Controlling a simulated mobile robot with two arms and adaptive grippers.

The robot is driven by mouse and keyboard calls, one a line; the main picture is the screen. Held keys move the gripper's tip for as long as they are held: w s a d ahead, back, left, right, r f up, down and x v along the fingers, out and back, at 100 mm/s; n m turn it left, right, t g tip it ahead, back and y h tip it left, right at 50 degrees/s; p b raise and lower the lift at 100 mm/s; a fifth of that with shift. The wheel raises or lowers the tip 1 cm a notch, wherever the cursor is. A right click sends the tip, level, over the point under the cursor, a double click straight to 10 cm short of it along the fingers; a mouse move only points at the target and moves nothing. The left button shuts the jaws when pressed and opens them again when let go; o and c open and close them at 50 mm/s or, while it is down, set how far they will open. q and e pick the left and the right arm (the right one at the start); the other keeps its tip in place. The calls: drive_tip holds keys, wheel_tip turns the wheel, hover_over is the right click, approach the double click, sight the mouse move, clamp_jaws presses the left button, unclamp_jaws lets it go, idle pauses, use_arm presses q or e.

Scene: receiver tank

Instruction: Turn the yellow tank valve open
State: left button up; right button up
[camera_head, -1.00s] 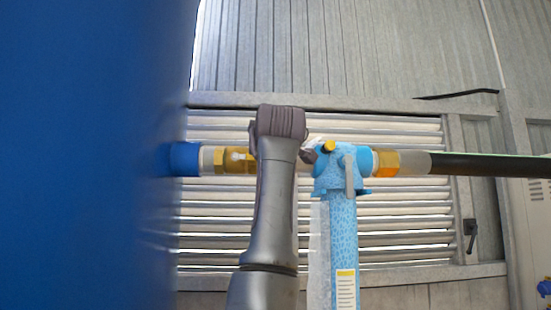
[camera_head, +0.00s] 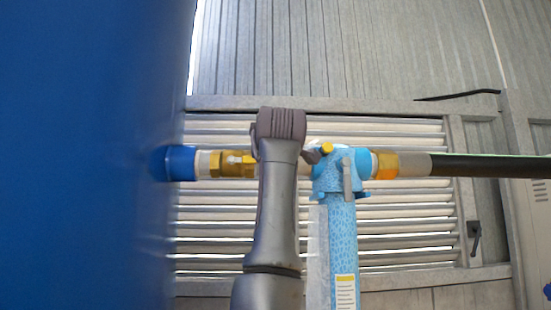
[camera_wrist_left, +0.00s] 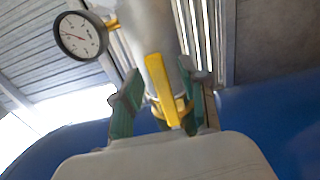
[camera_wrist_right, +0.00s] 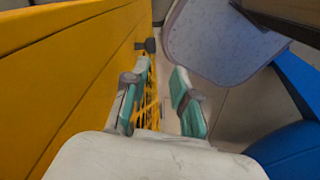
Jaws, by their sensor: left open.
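The yellow valve handle (camera_wrist_left: 160,90) is a flat lever on a pale pipe, in the middle of the left wrist view. My left gripper (camera_wrist_left: 157,82) is open, with one green-padded finger on each side of the lever. I cannot tell whether either finger touches it. The blue tank (camera_wrist_left: 270,115) spreads behind, and it fills the left of the head view (camera_head: 90,150). In the head view, a grey arm of mine hides part of the pipe. My right gripper (camera_wrist_right: 160,78) is open and empty, away from the valve.
A round gauge (camera_wrist_left: 80,36) stands close to the left of my left gripper. A light-blue filter unit (camera_head: 342,210) and a black pipe (camera_head: 490,165) are right of the arm. A yellow-orange panel (camera_wrist_right: 60,70) is beside my right gripper.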

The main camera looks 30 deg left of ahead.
use_arm(q)
drive_tip(key=v, duration=1.2)
drive_tip(key=shift+d, duration=0.25)
use_arm(e)
drive_tip(key=shift+s+d, duration=0.15)
drive_tip(key=shift+s, duration=0.1)
